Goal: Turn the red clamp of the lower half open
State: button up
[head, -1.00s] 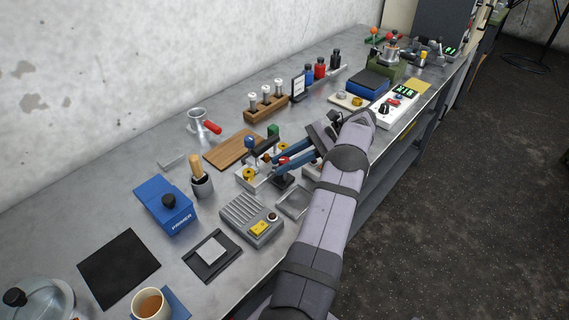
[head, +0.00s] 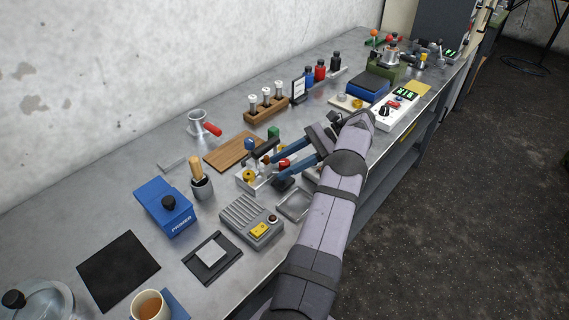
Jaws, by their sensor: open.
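My gripper (head: 278,164) reaches in from the right with blue fingers. The fingers are apart, with the red part between or just beneath their tips. I cannot tell whether they touch it. The fingers and arm hide part of the fixture, and how far the clamp is turned is too small to tell.
A wooden board (head: 236,151) lies behind left of the fixture. A grey box with a yellow button (head: 259,230) and a shallow metal tray (head: 295,204) stand in front. A rack of vials (head: 266,108) is behind. A white control box (head: 394,110) stands right.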

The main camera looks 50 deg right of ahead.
aim_at(285, 162)
notch_tip(285, 162, up, 10)
jog(key=p, duration=0.9)
